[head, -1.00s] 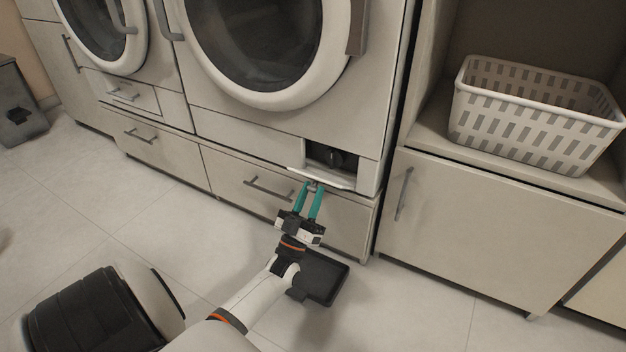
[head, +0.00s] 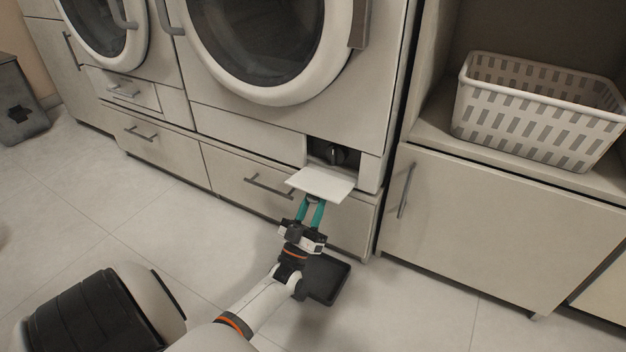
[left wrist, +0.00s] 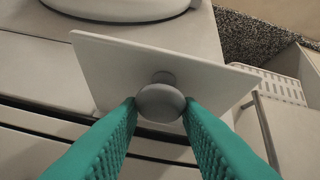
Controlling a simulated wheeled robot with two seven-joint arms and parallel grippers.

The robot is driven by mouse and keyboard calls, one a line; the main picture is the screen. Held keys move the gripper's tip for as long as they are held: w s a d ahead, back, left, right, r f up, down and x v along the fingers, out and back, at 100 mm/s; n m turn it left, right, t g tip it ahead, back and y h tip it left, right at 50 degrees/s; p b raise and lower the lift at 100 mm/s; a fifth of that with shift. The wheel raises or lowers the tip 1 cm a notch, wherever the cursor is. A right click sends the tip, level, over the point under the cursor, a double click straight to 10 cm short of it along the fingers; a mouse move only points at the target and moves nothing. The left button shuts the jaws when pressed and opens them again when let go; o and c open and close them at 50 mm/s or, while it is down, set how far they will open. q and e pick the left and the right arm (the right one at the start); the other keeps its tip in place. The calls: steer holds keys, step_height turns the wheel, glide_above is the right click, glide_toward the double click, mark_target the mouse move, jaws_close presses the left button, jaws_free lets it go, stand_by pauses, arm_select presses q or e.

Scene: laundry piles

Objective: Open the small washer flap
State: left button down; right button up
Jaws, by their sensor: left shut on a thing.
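The small washer flap (head: 320,184) is a white panel at the bottom right of the right washer. It is tipped outward, and the dark recess behind it with a round black knob (head: 334,154) shows. My left gripper (head: 309,206), with teal fingers, is at the flap's outer side, shut on its round grey knob. In the left wrist view the flap (left wrist: 115,70) fills the middle, and the grey knob (left wrist: 161,101) sits between the two fingertips (left wrist: 160,108). My right gripper is not in view.
A drawer (head: 235,180) with a bar handle lies below the flap. A white laundry basket (head: 530,115) stands on the cabinet (head: 500,220) at the right.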

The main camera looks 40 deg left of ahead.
arm_select(q)
steer(key=shift+w+a+f, duration=0.1)
steer(key=shift+a, duration=0.1)
steer(key=c, duration=1.5)
jaws_free()
steer(key=o, duration=0.4)
steer(key=shift+o, duration=0.2)
steer(key=p+v, duration=0.1)
steer(key=v, duration=0.6)
steer(key=shift+f+p, duration=0.2)
steer(key=shift+p, duration=0.1)
steer(key=shift+s+d, duration=0.15)
steer(key=shift+s, duration=0.1)
